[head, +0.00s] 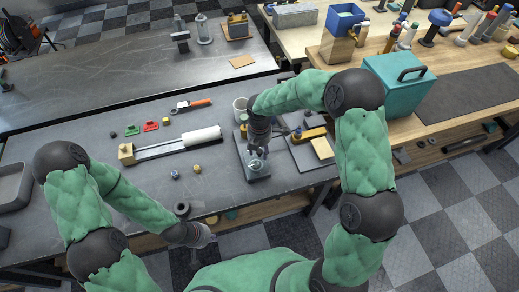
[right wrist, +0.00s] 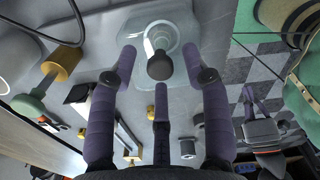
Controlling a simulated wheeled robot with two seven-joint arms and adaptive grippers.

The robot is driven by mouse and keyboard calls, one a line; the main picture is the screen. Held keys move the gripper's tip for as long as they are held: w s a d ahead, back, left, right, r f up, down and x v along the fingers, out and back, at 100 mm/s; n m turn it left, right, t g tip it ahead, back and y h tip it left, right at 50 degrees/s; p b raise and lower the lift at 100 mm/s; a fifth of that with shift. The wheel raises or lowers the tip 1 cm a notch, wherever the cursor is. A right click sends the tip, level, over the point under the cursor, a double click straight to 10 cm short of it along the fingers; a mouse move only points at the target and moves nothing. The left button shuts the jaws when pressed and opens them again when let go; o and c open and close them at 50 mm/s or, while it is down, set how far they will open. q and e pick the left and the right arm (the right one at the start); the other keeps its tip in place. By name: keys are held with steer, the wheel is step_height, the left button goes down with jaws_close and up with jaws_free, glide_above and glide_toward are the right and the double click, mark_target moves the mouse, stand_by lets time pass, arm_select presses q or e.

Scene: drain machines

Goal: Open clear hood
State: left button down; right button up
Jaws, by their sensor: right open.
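The clear hood (right wrist: 165,37) is a see-through dome with a dark round knob (right wrist: 160,66) in the right wrist view. In the head view the clear hood (head: 257,168) sits on a small grey machine (head: 258,177) near the table's front edge. My right gripper (head: 260,152) is right above it, pointing down. In the right wrist view its purple fingers (right wrist: 160,60) are spread, with the knob between them; contact cannot be told. My left gripper (head: 207,238) hangs low by the front edge, away from the hood; its fingers are too small to judge.
A white mug (head: 240,106) and a grey plate with yellow parts (head: 312,153) stand close to the machine. A white cylinder on a rail (head: 202,137) lies to the left. A teal box (head: 400,90) stands on the right bench.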

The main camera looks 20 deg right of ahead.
jaws_close()
steer(key=shift+a, duration=0.1)
